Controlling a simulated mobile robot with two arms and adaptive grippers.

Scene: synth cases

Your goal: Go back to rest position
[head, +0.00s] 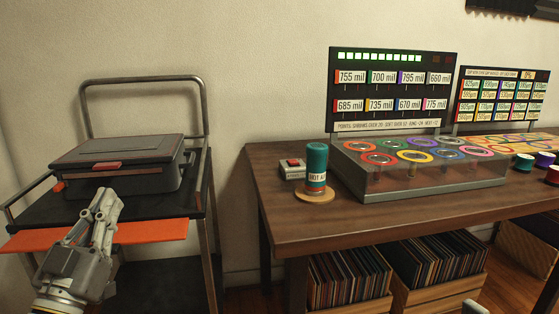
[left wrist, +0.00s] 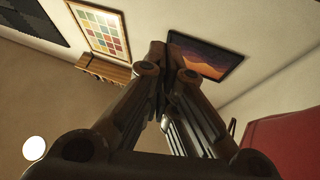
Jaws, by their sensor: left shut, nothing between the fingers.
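My left gripper (head: 103,207) is at the lower left of the head view, pointing up in front of the black cart. Its fingers are together and hold nothing. In the left wrist view the gripper (left wrist: 170,55) also shows shut, with the room's walls and floor behind it. My right gripper does not show clearly in either view.
A grey case (head: 125,165) lies closed on the cart (head: 35,240), above an orange shelf edge (head: 150,232). Record crates (head: 430,298) stand below.

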